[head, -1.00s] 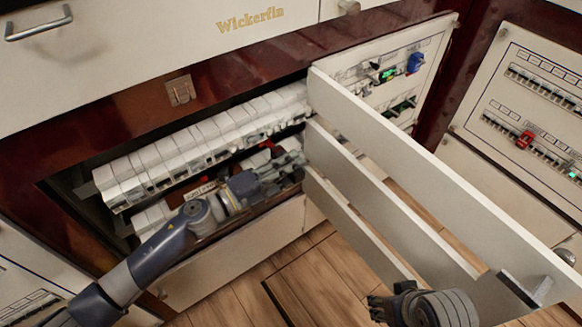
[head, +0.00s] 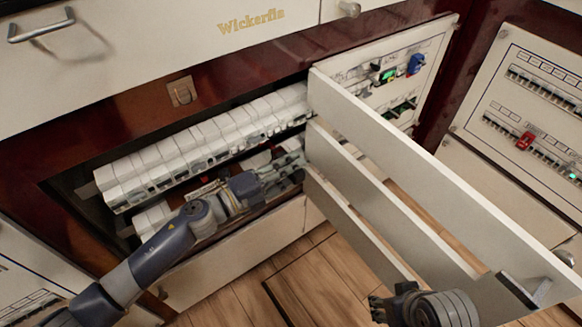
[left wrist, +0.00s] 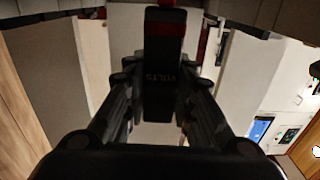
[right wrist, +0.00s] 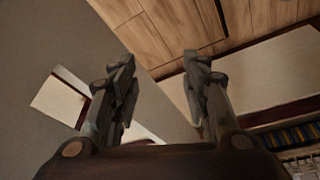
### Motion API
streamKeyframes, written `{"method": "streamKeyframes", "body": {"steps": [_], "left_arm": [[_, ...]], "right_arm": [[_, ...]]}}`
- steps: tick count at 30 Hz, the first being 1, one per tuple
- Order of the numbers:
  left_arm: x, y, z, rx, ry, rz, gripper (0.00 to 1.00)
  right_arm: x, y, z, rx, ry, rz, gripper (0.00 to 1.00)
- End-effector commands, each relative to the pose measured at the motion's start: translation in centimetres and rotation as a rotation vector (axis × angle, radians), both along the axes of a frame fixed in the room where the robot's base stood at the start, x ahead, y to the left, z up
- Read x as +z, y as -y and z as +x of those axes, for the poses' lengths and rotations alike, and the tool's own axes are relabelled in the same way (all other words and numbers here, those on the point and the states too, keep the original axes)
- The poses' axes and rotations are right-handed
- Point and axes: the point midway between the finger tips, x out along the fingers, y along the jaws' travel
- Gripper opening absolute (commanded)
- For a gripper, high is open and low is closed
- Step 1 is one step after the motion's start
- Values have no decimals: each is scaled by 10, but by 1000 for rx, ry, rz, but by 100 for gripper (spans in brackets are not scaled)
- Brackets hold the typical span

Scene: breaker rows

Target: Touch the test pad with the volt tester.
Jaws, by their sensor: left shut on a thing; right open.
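The volt tester (left wrist: 163,78) is a dark body marked VOLTS with a red part near its top in the left wrist view. My left gripper (head: 288,170) is shut on it, with a finger on each side. In the head view that gripper is inside the cabinet opening, below the upper breaker row and beside the open door; the tester is hard to make out there. I cannot pick out the test pad; it may be hidden behind the arm or door. My right gripper (head: 380,305) is low at the right, and its fingers (right wrist: 160,70) are apart and empty.
A row of white breakers (head: 200,145) runs along the cabinet opening, with a partly hidden row below. The open pale door (head: 420,175) with slats juts out between my two grippers. Other breaker panels (head: 530,110) stand at right. The wooden floor (head: 300,280) is clear in front.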

Motion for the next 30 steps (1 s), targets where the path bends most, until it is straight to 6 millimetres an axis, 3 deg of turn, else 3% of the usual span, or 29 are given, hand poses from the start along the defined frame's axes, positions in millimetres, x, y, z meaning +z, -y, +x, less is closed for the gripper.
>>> {"method": "streamKeyframes", "body": {"steps": [7,12,30], "left_arm": [[2,-2,2,9,4,2,0],[3,8,-11,5,3,0,0],[2,42,-57,1,0,-1,0]], "right_arm": [[1,-1,0,-4,0,5,43],[3,-2,3,-3,7,7,43],[-57,-4,15,3,-34,1,43]]}}
